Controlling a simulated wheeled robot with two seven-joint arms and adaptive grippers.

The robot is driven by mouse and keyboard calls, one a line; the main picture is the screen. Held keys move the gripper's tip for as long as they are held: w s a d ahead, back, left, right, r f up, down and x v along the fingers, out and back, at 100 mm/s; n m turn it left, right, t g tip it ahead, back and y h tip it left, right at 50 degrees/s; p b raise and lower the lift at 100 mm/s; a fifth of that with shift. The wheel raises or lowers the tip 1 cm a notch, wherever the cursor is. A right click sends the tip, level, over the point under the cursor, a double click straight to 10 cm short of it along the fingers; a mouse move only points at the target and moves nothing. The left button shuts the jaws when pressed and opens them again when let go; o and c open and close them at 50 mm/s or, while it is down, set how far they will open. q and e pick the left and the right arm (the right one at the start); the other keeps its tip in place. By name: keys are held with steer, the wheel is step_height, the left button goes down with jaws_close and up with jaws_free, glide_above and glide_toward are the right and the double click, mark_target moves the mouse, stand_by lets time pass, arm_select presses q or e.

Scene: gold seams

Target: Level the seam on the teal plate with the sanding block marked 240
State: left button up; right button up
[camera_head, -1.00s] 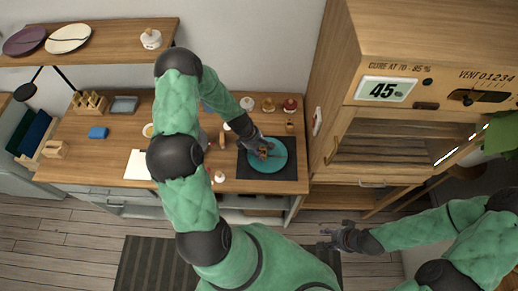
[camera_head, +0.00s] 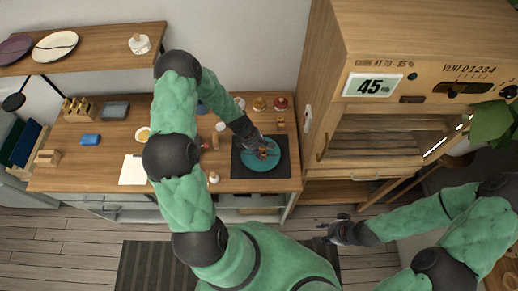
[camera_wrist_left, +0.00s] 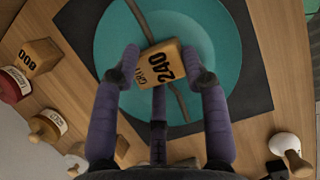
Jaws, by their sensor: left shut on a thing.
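The teal plate (camera_head: 259,164) lies on a dark mat (camera_head: 240,173) at the right end of the bench. In the left wrist view the plate (camera_wrist_left: 110,45) has a brownish seam (camera_wrist_left: 181,103) running across it. The block is over the plate's middle and covers part of the seam. I cannot tell whether it touches the plate. My right gripper (camera_head: 326,232) appears open and empty, away from the bench at lower right.
Another block marked 800 (camera_wrist_left: 38,58) stands beside the mat, near labelled jars (camera_wrist_left: 48,126). A wooden cabinet (camera_head: 400,120) rises right of the bench. White paper (camera_head: 133,170) lies farther left.

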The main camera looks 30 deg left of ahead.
arm_select(q)
steer(key=shift+w+d+p, duration=0.3)
steer(key=shift+d+p, duration=0.05)
steer(key=shift+w+d, duration=0.1)
steer(key=shift+w, duration=0.15)
steer(key=shift+d+p, duration=0.3)
steer(key=shift+d, duration=0.4)
steer(key=shift+w+a+p, duration=0.25)
steer(key=shift+w+p, duration=0.05)
steer(key=shift+w, duration=0.1)
steer(key=shift+s+d, duration=0.2)
steer(key=shift+s, duration=0.25)
steer(key=shift+w+a+p, duration=0.15)
steer(key=shift+w+p, duration=0.05)
steer(key=shift+p, duration=0.1)
